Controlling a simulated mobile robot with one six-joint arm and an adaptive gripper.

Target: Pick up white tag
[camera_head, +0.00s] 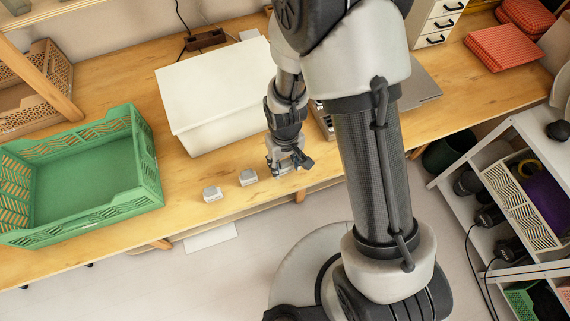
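Two small whitish blocks lie near the front edge of the wooden table, one on the left (212,193) and one on the right (248,177). Either may be the white tag; they are too small for me to tell. My gripper (288,168) points down near the table's front edge, just right of the right block and apart from it. A pale patch shows between its fingers, but I cannot tell whether it is an object or part of my gripper. How far the fingers are open is unclear.
A large white box (215,95) stands behind the blocks. A green crate (150,165) is at the left on the wooden table (110,85). A white shelf (480,160) stands right.

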